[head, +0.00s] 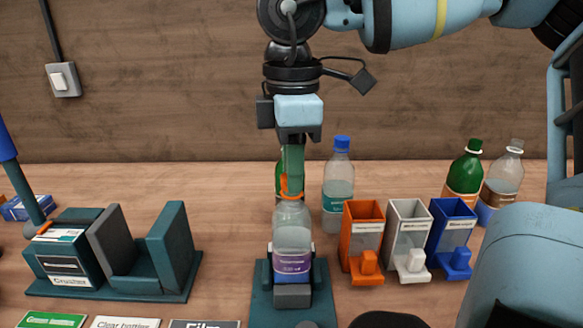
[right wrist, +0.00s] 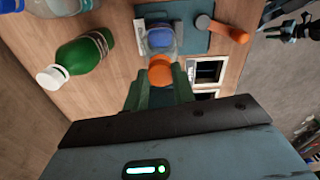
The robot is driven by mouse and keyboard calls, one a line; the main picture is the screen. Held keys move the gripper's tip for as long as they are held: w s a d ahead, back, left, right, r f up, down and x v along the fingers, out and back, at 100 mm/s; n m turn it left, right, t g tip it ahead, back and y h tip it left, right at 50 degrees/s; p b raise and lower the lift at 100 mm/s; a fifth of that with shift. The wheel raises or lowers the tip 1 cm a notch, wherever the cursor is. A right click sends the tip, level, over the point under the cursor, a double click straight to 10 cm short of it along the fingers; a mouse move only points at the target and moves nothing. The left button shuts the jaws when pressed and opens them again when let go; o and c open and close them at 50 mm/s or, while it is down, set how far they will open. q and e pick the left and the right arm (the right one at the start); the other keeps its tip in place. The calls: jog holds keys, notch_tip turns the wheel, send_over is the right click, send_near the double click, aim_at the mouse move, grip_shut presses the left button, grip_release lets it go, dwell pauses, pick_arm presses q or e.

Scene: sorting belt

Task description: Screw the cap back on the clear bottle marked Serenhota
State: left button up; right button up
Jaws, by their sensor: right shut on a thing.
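The clear bottle (head: 291,233) with a purple label stands upright in a dark green holder (head: 262,300) with grey jaws; the label's print is too small to read. My right gripper (head: 292,178) points straight down above it, its green fingers shut on an orange cap (head: 291,190). The cap is at the bottle's mouth, in line with the neck; whether its threads are engaged I cannot tell. In the right wrist view, the orange cap (right wrist: 161,70) shows at the tips of the green fingers (right wrist: 160,88), over the bottle.
An orange bin (head: 361,222), a white bin (head: 408,225) and a blue bin (head: 451,225) stand right of the holder. A blue-capped bottle (head: 338,190) and other bottles stand behind. A dark green crusher (head: 120,255) is on the left. Signs lie at the front left.

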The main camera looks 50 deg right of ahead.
jog(key=shift+f+m+b, duration=0.1)
jog(key=shift+m+b, duration=0.5)
jog(key=shift+m, duration=0.5)
jog(key=shift+m+b, duration=0.7)
jog(key=shift+b, duration=0.05)
jog(key=o, duration=1)
jog(key=shift+o, duration=0.2)
